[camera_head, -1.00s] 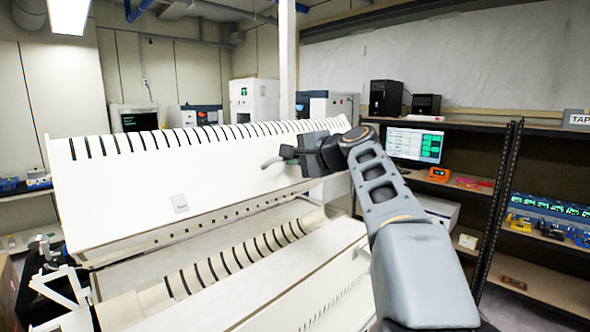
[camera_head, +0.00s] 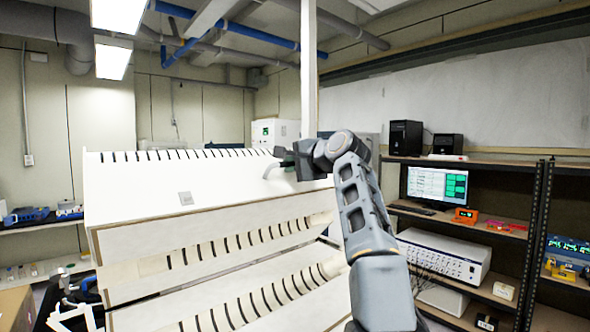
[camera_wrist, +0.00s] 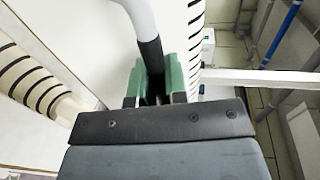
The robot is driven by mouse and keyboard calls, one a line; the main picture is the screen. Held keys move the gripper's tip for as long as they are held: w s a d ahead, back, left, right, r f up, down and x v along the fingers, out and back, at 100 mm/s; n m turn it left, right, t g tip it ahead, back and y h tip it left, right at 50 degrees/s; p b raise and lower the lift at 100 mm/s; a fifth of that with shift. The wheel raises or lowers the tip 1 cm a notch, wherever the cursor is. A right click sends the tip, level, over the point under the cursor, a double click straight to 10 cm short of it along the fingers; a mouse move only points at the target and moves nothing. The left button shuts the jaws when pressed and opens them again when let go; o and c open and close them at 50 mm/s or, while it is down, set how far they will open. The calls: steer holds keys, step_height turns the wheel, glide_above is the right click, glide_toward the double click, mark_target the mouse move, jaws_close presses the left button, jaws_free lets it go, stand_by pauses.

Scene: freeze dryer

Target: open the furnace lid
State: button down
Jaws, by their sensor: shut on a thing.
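The furnace lid (camera_head: 140,192) is a long white panel with dark slots along its top edge. It stands raised and tilted above the furnace body (camera_head: 120,318), with a gap between them. Slotted cream linings show inside the lid and body. My gripper (camera_head: 284,160) is at the lid's right end, on its curved handle (camera_head: 270,169). In the wrist view, the green finger pads (camera_wrist: 160,80) are shut on the dark part of the handle (camera_wrist: 141,20), whose light grey part rises beyond. The handle's lower end is hidden between the pads.
A shelf rack (camera_head: 541,240) with a monitor (camera_head: 437,188) and a white instrument (camera_head: 443,254) stands to the right of my arm. A white post (camera_head: 309,70) rises behind the lid. Another shelf (camera_head: 40,227) is at the left. Space above the lid looks clear.

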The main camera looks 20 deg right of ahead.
stand_by(0.5)
steer(key=c, duration=1.2)
jaws_free()
steer(key=shift+w, duration=0.1)
steer(key=shift+o, duration=0.2)
steer(key=b+v, duration=0.3)
steer(key=v, duration=1.1)
steer(key=shift+a+f, duration=0.15)
